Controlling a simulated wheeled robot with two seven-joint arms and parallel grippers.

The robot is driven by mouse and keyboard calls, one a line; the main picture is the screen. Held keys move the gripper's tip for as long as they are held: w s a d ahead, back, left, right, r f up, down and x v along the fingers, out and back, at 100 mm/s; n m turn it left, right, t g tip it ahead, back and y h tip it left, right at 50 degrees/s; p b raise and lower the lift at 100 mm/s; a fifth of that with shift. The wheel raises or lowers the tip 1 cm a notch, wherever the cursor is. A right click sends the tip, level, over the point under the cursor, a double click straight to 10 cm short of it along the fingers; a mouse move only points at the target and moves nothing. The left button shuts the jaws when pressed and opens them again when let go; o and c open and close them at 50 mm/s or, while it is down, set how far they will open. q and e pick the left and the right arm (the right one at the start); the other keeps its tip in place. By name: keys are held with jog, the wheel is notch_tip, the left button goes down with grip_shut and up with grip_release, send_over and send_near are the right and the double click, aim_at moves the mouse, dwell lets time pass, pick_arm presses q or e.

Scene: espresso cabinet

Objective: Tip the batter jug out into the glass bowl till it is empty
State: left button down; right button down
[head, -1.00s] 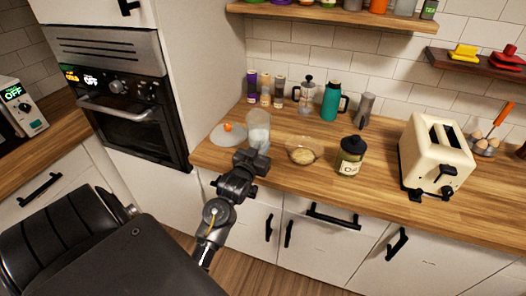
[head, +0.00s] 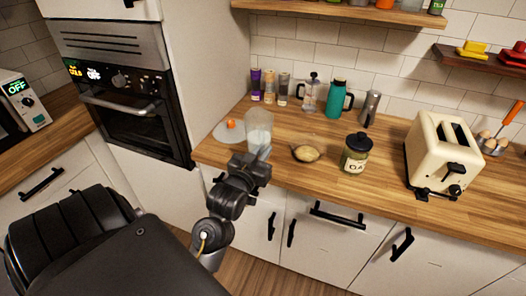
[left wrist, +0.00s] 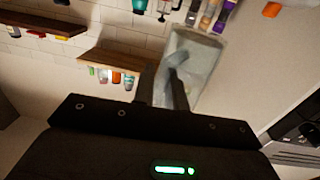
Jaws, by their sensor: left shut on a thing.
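The batter jug (head: 259,130) is clear with pale contents, and looks close to upright at the counter's left front. My left gripper (head: 250,163) is shut on it from the front. In the left wrist view the jug (left wrist: 205,58) stretches out beyond my left fingers (left wrist: 165,88), with a grey-blue shape across it. I cannot tell whether the jug's base touches the counter. The glass bowl (head: 305,153) stands on the counter just right of the jug, with something pale yellow-brown in it. My right gripper is not in view.
A round board (head: 226,136) with an orange item (head: 231,124) lies behind and left of the jug. A dark-lidded jar (head: 356,153) stands right of the bowl, then a cream toaster (head: 440,150). Bottles, a French press (head: 312,92) and a teal flask (head: 336,98) stand behind.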

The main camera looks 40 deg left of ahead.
pick_arm(q)
jog(key=shift+s+d+r, duration=0.1)
jog(key=shift+s+r, duration=0.05)
jog(key=shift+d, duration=0.1)
jog(key=d+f+m+h+b, duration=0.1)
jog(key=d+h, duration=0.4)
jog(key=d, duration=1)
jog(key=shift+s+d+f+m+t+b, duration=0.15)
jog(key=shift+s+d+m+t+b, duration=0.2)
jog(key=shift+m+b, duration=0.55)
